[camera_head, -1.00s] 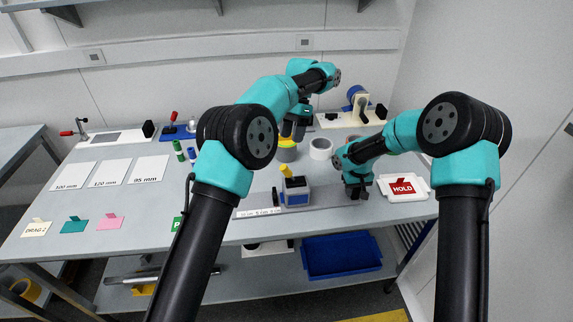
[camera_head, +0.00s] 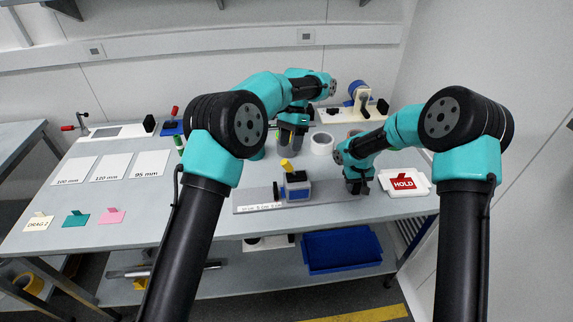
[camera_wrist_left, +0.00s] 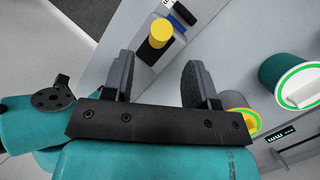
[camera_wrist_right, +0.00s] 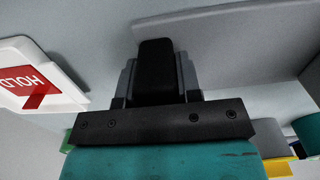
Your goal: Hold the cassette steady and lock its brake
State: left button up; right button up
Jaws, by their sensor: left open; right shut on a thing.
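The cassette (camera_head: 297,190), a blue-grey block with a dark top, sits on a long grey base plate (camera_head: 325,200) with a printed scale. A yellow-capped lever (camera_head: 286,164), seemingly its brake, stands on top; the cap also shows in the left wrist view (camera_wrist_left: 161,29). My left gripper (camera_head: 291,142) is open and empty behind the cassette, its fingers pointing down, apart from the lever. My right gripper (camera_head: 357,187) is shut on a black block (camera_wrist_right: 155,70) by the plate's right end. Whether that block joins the cassette cannot be seen.
A white tray with a red HOLD card (camera_head: 404,183) lies just right of my right gripper. A white ring (camera_head: 321,144) stands behind the plate. White size sheets (camera_head: 130,166) and coloured tags (camera_head: 76,219) lie to the left. A blue bin (camera_head: 342,251) is on the lower shelf.

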aim_at(287, 164)
pick_arm(q)
jog(key=x, duration=0.7)
jog(key=shift+s+a+f, duration=0.1)
jog(key=shift+f, duration=0.05)
jog(key=shift+c, duration=0.3)
grip_shut()
